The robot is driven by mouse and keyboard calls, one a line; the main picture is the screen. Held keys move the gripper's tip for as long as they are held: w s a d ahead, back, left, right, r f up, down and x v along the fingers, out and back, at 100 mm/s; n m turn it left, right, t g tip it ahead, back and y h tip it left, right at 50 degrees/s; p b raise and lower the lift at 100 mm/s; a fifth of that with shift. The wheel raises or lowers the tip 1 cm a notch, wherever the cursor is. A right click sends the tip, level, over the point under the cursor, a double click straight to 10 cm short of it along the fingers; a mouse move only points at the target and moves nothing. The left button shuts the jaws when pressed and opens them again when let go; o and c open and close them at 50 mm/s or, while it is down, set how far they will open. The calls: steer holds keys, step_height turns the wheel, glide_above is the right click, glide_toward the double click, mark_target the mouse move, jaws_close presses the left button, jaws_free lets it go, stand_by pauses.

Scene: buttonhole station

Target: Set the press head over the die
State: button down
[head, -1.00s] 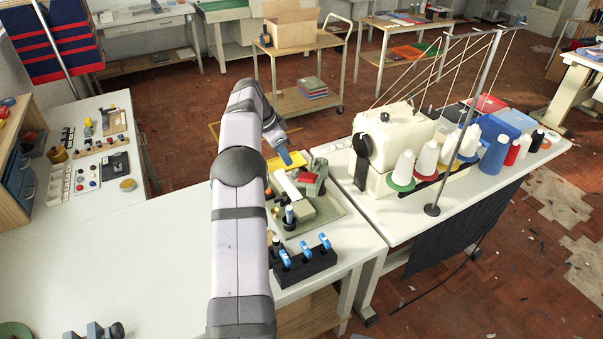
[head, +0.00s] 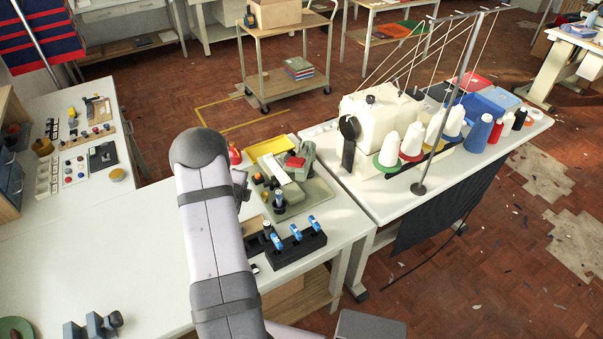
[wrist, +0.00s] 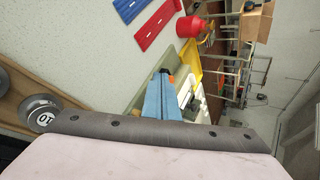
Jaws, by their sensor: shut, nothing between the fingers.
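The press (head: 300,158), a green-and-white machine with a red pad, stands on a green tray (head: 316,200) near the table's far right corner. A small dark round piece with an upright post (head: 279,203) stands at its front; I cannot tell whether it is the die. The press head is not clearly distinguishable. My gripper (wrist: 159,97) shows blue fingers in the wrist view, shut and empty, in front of part of the press's white and green body (wrist: 184,92). In the head view my arm hides the fingers.
A black block (head: 292,248) with several blue-topped pieces stands in front of the tray. A yellow tray (head: 268,148) and a red container (head: 234,154) lie behind. A sewing machine (head: 378,125) with thread cones stands right.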

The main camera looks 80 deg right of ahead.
steer(key=s+a+r+m+g+h, duration=0.1)
steer(key=s+a+r+g+h, duration=0.15)
steer(key=s+a+r, duration=0.35)
steer(key=s+a+r+m+g+h+p, duration=0.1)
steer(key=s+a+r+m+g+h, duration=0.2)
steer(key=s, duration=0.6)
steer(key=s+a+r+g+h, duration=0.2)
steer(key=s+a+r+g, duration=0.1)
steer(key=s+a+r, duration=0.3)
steer(key=b+x, duration=0.2)
steer(key=x, duration=0.9)
steer(key=w+p, duration=0.1)
steer(key=w, duration=0.1)
steer(key=w+p, duration=0.1)
steer(key=shift+w+a+f, duration=0.1)
steer(key=shift+w+f, duration=0.1)
steer(key=shift+w, duration=0.15)
steer(key=shift+w, duration=0.1)
